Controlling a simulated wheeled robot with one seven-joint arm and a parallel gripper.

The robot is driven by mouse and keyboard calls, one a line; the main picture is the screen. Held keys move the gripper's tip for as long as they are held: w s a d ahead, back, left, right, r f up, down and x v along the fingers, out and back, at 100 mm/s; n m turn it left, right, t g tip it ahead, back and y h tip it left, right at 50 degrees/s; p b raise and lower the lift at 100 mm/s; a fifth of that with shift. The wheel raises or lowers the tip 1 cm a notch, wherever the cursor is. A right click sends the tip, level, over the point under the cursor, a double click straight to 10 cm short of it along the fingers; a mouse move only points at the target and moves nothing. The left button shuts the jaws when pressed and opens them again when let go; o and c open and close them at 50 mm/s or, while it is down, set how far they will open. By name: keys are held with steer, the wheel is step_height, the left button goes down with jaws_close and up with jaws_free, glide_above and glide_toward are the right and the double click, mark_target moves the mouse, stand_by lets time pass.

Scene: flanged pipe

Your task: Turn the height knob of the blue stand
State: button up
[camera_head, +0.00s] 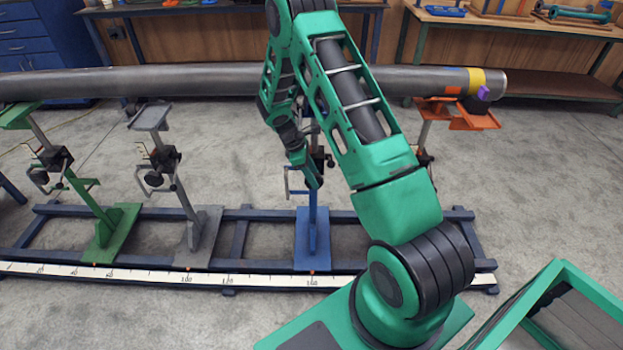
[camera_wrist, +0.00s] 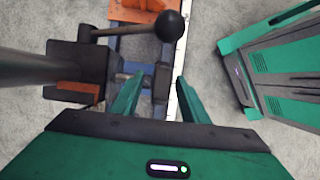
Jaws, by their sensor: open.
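The blue stand (camera_head: 313,228) stands upright on the blue floor frame, below the pipe, partly hidden by my arm. Its dark clamp block (camera_wrist: 80,75) and grey post (camera_wrist: 30,68) show at the left of the wrist view. A bar from the block ends in a black ball (camera_wrist: 169,26) beyond my fingers. A dark knob-like piece (camera_wrist: 160,84) on a short shaft from the block's right side appears between my fingers. My gripper (camera_head: 311,178) is beside the stand's clamp. Its two green fingers are open in the wrist view, with no grip on the dark piece visible.
The long grey pipe (camera_head: 220,81) runs above the stands. A grey stand (camera_head: 186,205) and a green stand (camera_head: 100,215) are to the left; an orange stand (camera_head: 455,112) is to the right. A white scale (camera_head: 215,280) runs along the frame's front.

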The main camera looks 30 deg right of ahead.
steer(key=shift+s+d+f, duration=0.1)
steer(key=shift+d+f, duration=0.05)
steer(key=shift+f, duration=0.2)
steer(key=shift+c, duration=0.3)
